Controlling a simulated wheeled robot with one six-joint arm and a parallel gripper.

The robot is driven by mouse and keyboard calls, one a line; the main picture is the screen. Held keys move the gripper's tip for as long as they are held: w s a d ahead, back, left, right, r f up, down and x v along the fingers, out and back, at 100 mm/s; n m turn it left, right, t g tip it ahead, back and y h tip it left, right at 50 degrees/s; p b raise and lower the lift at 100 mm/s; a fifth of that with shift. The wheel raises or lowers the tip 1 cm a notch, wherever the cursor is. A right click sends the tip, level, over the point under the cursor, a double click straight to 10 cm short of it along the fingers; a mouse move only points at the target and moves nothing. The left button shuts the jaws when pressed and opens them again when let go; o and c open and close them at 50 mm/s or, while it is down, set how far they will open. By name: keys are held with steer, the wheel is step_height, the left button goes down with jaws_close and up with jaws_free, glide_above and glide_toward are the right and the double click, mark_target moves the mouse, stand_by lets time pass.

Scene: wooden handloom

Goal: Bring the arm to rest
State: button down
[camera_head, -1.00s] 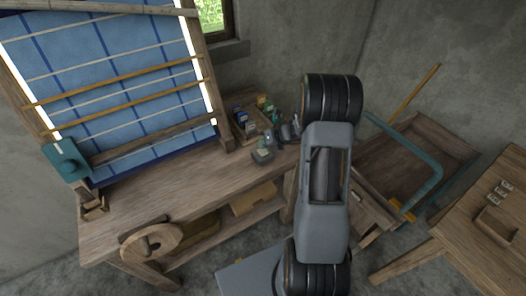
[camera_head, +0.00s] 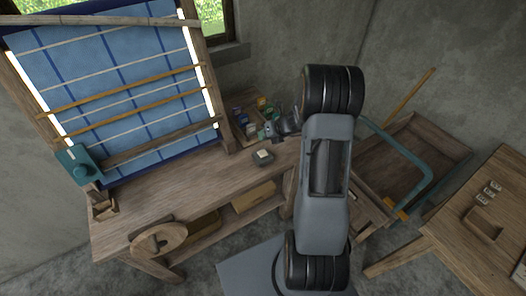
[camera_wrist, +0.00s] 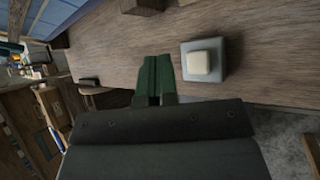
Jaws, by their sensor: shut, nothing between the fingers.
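My gripper shows in the wrist view (camera_wrist: 157,78) as two dark green fingers closed together with nothing between them. In the head view my gripper (camera_head: 270,130) is small and partly hidden by my arm, above the back right part of the bench. A small grey dish (camera_head: 254,163) with a cream block on it stands on the bench just in front of my gripper. In the wrist view the dish (camera_wrist: 217,72) and the cream block (camera_wrist: 199,63) are to the right of the fingers, apart from them.
The loom (camera_head: 110,70) with blue cloth stands at the left of the wooden bench (camera_head: 150,190). A compartment tray with small coloured items (camera_head: 250,122) lies behind my gripper. A wooden cart (camera_head: 425,150) and a second table (camera_head: 480,235) stand to the right.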

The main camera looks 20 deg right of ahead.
stand_by(0.4)
steer(key=shift+s+a+n, duration=0.1)
steer(key=shift+n, duration=0.8)
steer(key=s+a+r+n+g+h, duration=0.1)
steer(key=s+a+r+n+g, duration=0.15)
steer(key=s+n, duration=0.45)
steer(key=s+a+r+n+g, duration=0.1)
steer(key=s+a+n+g, duration=0.2)
steer(key=n, duration=0.8)
steer(key=s+a+r+n+t+h, duration=0.1)
steer(key=s+a+r+n+h, duration=0.1)
steer(key=s+r+n, duration=0.4)
steer(key=s+a+r+n+t+h, duration=0.2)
steer(key=s+r+n, duration=0.4)
steer(key=r+n, duration=0.3)
steer(key=shift+a+r+n+h, duration=0.25)
steer(key=shift+a+n+h, duration=0.4)
steer(key=shift+n, duration=0.25)
steer(key=shift+a, duration=0.1)
